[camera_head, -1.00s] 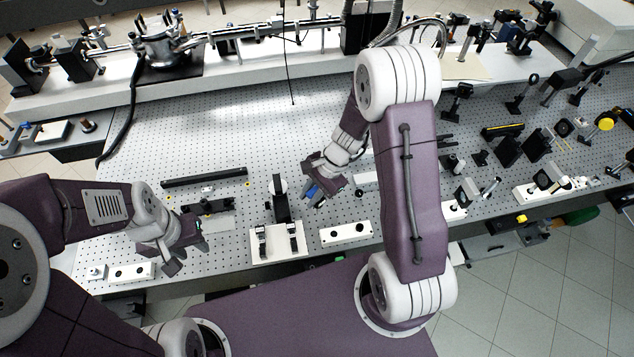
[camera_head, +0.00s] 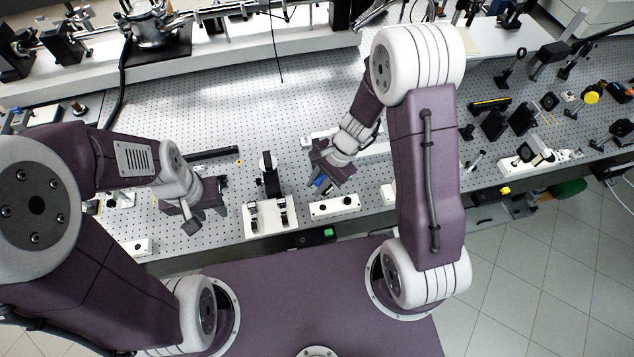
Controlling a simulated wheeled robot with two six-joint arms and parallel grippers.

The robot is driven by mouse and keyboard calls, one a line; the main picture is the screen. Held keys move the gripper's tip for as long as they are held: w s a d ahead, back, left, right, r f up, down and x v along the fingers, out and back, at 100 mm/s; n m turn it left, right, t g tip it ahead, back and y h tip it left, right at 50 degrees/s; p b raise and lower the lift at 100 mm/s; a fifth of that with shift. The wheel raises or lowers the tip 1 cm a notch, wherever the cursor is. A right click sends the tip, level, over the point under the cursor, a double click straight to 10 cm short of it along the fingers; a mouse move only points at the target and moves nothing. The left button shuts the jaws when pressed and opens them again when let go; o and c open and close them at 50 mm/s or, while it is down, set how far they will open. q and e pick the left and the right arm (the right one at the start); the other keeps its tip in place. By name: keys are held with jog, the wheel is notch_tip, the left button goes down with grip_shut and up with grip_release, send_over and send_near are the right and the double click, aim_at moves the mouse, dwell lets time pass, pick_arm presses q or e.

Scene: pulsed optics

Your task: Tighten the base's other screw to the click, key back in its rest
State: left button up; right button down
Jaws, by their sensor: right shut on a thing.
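My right gripper (camera_head: 328,181) is shut on a small blue thing (camera_head: 320,182), perhaps the key's handle, beside the black upright mount. The rest of that thing is hidden by the fingers. The black mount (camera_head: 269,177) stands behind a white plate (camera_head: 256,222) with two black clamps on it. I cannot make out the base's screws at this size. My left gripper (camera_head: 207,218) looks open and empty, left of the white plate and above the perforated bench.
A white block with dark holes (camera_head: 335,206) lies right of the plate, below my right gripper. Another white block (camera_head: 136,247) is at the bench's front left. A black bar (camera_head: 213,154) lies behind my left gripper. Several optics mounts crowd the right.

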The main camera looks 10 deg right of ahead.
notch_tip(320, 180, down, 5)
jog(key=b, duration=0.4)
jog(key=shift+w+a, duration=0.1)
jog(key=shift+a, duration=0.1)
jog(key=shift+f+b, duration=0.65)
jog(key=shift+b, duration=0.2)
jog(key=shift+f+b, duration=1.05)
jog(key=c, duration=1.2)
grip_release()
